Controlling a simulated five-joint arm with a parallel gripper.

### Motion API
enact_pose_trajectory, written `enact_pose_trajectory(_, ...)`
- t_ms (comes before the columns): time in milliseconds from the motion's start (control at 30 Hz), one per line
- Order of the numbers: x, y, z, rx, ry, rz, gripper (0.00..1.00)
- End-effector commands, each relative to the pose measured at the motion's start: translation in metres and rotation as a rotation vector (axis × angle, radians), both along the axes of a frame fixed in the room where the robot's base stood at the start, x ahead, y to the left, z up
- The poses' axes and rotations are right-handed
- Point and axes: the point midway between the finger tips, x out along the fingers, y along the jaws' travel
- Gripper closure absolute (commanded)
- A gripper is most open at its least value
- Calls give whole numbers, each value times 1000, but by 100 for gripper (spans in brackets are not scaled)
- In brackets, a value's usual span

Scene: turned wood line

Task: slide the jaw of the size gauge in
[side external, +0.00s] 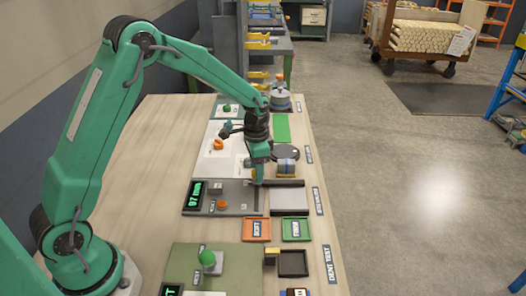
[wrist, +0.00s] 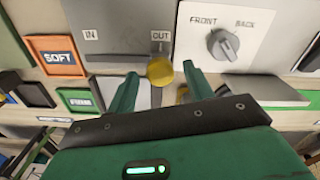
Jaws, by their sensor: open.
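The size gauge is a grey panel (side external: 232,192) with a green-lit display (side external: 195,195) reading about 97 mm. In the wrist view the gauge panel (wrist: 115,22) carries the words IN at left and OUT at right. A yellow round knob (wrist: 160,71) sits at the OUT end of a dark slot (wrist: 125,57). My gripper (wrist: 160,77) is open, with its two green fingers on either side of the knob. I cannot tell whether either finger touches it. In the side view my gripper (side external: 258,180) is low over the gauge's right part and hides the knob.
An orange tray (side external: 257,239) and a green tray (side external: 296,239) lie in front of the gauge. A white panel with a FRONT/BACK dial (wrist: 222,44) is beside it.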

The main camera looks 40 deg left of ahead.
Motion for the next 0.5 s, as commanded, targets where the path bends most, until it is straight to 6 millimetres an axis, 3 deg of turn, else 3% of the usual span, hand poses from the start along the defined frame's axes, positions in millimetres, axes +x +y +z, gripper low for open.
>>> enact_pose_trajectory(200,0,0,0,0,0,0,48)
enact_pose_trajectory(467,0,0,0,0,0,0,99)
enact_pose_trajectory(500,0,0,0,0,0,0,100)
